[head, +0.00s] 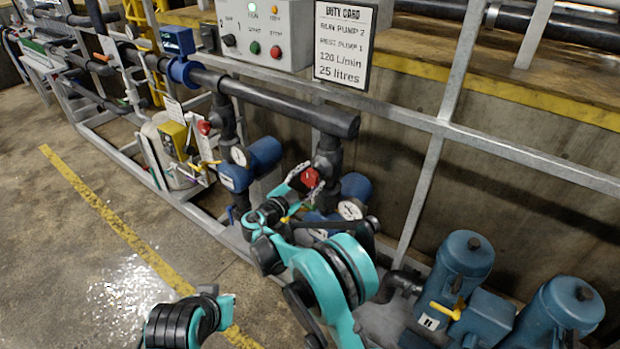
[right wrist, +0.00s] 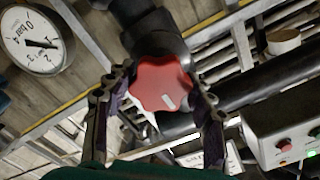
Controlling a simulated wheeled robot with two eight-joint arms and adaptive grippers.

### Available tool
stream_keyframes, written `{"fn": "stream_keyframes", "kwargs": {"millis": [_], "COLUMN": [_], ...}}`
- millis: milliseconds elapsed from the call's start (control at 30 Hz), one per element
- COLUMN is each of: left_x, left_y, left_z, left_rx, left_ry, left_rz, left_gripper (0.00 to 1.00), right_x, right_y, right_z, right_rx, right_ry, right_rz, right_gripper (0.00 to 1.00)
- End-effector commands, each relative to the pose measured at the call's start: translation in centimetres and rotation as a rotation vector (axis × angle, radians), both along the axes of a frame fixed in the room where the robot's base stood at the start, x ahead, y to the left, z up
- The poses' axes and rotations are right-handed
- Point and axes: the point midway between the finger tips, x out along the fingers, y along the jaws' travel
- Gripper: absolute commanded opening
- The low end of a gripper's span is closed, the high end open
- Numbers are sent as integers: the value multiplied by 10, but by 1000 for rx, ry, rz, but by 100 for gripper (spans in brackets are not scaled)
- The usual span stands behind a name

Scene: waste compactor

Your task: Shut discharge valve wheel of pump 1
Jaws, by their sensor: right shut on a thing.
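A red lobed valve wheel (head: 310,178) sits on a black vertical pipe under the end of the black header pipe. In the right wrist view the wheel (right wrist: 160,84) fills the middle. My right gripper (head: 304,182) is shut on this wheel, with one finger on each side of its rim; its fingers also show in the right wrist view (right wrist: 163,95). No pump number is readable beside the wheel. A second red wheel (head: 204,127) is on the pipe further left, apart from my gripper. A teal and black part of my left arm shows at the bottom left, but its gripper is not visible.
A pressure gauge (head: 350,210) is close beside the held wheel; it also shows in the right wrist view (right wrist: 32,38). A duty card (head: 343,45) reads run pump 2, rest pump 1. Grey rails (head: 420,190) cross behind. Blue motors (head: 465,260) stand at right. Floor at left is clear.

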Motion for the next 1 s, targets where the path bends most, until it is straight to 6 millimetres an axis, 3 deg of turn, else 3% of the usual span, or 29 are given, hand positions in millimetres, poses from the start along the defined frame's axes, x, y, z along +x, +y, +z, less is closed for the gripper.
{"fn": "stream_keyframes", "kwargs": {"millis": [667,700,733,1000], "left_x": [0,0,0,0], "left_y": [0,0,0,0], "left_z": [0,0,0,0], "left_rx": [0,0,0,0], "left_ry": [0,0,0,0], "left_rz": [0,0,0,0], "left_gripper": [0,0,0,0], "right_x": [0,0,0,0], "right_y": [0,0,0,0], "right_z": [0,0,0,0], "right_rx": [50,49,49,48], "right_ry": [-35,-34,-35,-35], "right_rz": [0,0,-1,0], "right_gripper": [25,64,72,76]}}
